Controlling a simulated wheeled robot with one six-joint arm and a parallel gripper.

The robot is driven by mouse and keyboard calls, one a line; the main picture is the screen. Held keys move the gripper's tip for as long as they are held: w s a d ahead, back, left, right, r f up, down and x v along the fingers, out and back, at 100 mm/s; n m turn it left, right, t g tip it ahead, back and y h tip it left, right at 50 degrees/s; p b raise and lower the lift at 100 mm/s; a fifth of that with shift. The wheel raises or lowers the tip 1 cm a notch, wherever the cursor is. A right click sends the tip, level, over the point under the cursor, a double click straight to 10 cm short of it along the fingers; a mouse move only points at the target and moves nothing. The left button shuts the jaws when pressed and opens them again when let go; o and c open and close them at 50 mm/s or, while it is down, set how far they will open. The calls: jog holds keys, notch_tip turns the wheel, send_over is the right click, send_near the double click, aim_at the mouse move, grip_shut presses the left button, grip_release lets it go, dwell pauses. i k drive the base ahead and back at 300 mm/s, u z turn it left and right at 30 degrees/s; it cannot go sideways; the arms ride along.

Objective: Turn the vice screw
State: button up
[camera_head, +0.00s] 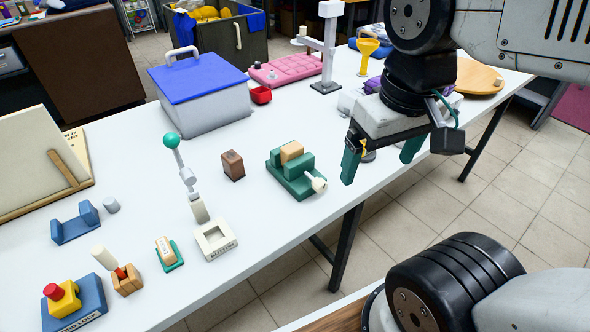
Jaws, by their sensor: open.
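The green vice (291,178) stands on the white table near its front edge. A tan wooden block (291,152) sits between its jaws. The vice screw (316,182) has a pale handle and sticks out of the vice's front right side. My gripper (382,162) is to the right of the vice and above the table's front edge, with green fingers pointing down. It is open, with nothing seen between the fingers, and it is apart from the screw.
A brown block (232,165) stands left of the vice. A lever with a green ball (170,141) and a white square frame (214,239) are further left. A blue-lidded box (198,75) and a red cup (261,95) stand behind. The table (330,120) is bare just behind the vice.

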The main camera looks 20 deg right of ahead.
aim_at(320, 186)
jog(key=z, duration=2.05)
jog(key=k, duration=1.15)
jog(key=u, duration=2.35)
